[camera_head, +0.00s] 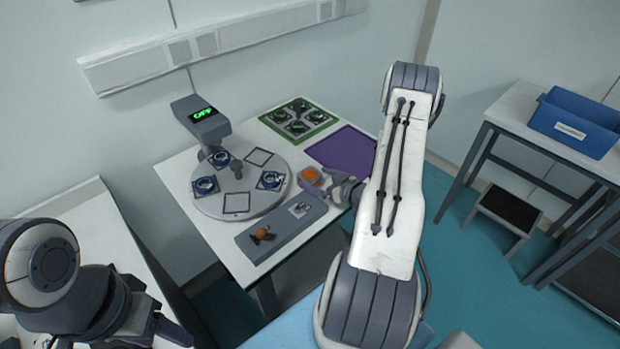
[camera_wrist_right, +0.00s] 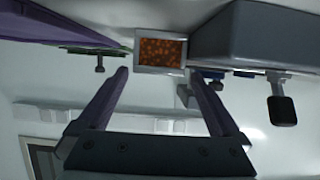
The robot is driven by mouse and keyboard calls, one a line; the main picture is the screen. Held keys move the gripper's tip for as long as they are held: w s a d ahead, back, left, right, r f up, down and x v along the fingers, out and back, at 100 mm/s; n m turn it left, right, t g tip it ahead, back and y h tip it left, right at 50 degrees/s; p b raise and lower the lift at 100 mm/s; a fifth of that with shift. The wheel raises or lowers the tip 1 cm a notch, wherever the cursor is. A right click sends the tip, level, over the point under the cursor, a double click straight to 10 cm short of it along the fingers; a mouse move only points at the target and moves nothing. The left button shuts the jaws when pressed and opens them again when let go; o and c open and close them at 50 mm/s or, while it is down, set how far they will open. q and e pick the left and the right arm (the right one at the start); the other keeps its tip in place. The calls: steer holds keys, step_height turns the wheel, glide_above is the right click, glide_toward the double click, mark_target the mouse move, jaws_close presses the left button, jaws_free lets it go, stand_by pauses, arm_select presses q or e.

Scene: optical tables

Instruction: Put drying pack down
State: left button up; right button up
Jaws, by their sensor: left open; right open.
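The drying pack (camera_head: 311,175) is a small pale-edged square with orange beads. It lies on the white table (camera_head: 219,253) between the purple mat and the long grey tray. In the right wrist view the drying pack (camera_wrist_right: 160,52) shows just beyond my fingertips, near the gap between them. My right gripper (camera_head: 334,188) is open beside the pack, on its right; the wrist view shows its purple fingers (camera_wrist_right: 157,80) spread with nothing between them. My left gripper (camera_head: 172,332) is open and empty at the lower left, far from the pack.
The purple mat (camera_head: 350,146) is bare. A green-edged tray (camera_head: 299,119) lies behind. A blue bin (camera_head: 575,122) is at right.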

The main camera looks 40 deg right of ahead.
mark_target(313, 176)
steer(key=p+x, duration=0.1)
steer(key=x, duration=0.3)
steer(key=shift+w+d+f, duration=0.1)
steer(key=c, duration=1.5)
